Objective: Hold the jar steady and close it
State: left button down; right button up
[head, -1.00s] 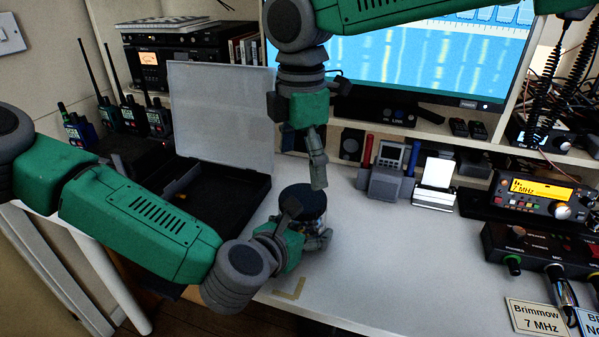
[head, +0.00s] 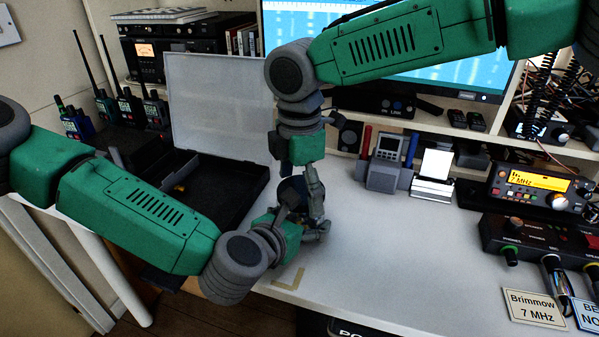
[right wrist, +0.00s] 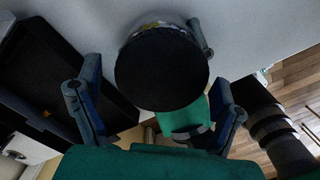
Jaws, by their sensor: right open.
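The jar stands near the table's front edge, topped by a round dark lid (head: 291,187). The lid fills the upper middle of the right wrist view (right wrist: 162,68), with a strip of patterned rim behind it. My left gripper (head: 303,228) is at the jar's side and appears shut on it; one finger shows beside the jar in the right wrist view. My right gripper (head: 312,200) points down over the jar, its fingers open and apart in the right wrist view (right wrist: 158,108). In the head view the right gripper and left hand hide most of the jar.
An open black case (head: 225,192) with a raised pale lid (head: 215,105) lies left of the jar. A grey device (head: 383,172) and a paper printer (head: 434,175) stand behind to the right. The white tabletop right of the jar is clear.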

jog(key=shift+f, duration=0.2)
jog(key=c, duration=1.2)
pick_arm(q)
jog(key=shift+d+r, duration=0.1)
pick_arm(e)
jog(key=m, duration=0.3)
jog(key=o, duration=1.3)
jog(key=shift+r, duration=0.1)
